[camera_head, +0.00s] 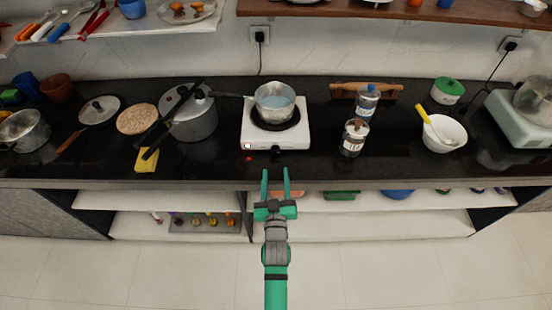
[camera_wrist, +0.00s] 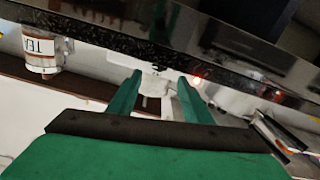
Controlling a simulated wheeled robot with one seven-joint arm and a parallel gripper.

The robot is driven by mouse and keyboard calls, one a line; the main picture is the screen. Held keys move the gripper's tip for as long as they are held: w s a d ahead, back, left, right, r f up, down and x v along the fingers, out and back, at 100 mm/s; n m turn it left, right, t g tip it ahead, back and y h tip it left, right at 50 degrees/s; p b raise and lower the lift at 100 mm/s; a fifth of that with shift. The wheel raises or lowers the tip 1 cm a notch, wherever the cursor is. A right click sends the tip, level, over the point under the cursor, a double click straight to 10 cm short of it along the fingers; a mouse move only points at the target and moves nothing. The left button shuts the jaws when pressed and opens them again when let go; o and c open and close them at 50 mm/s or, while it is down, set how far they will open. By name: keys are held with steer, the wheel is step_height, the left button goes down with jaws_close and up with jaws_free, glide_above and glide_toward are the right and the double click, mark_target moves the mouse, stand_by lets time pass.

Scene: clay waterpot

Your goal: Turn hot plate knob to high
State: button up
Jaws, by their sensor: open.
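The white hot plate (camera_head: 262,136) stands near the front of the black counter, with a steel saucepan (camera_head: 273,104) on its dark burner. Its small knob (camera_head: 275,149) is on the front face; the knob's setting is too small to read. My green gripper (camera_head: 276,171) is open and empty, fingers pointing toward the knob from in front of the counter edge, apart from it. In the wrist view, the fingertips (camera_wrist: 160,76) frame the small dark knob (camera_wrist: 157,68) on the white front.
A pressure cooker (camera_head: 190,116) stands left. The counter's front edge (camera_head: 215,183) runs below the hot plate, above open shelves.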

mark_target(276, 162)
steer(key=w, duration=0.8)
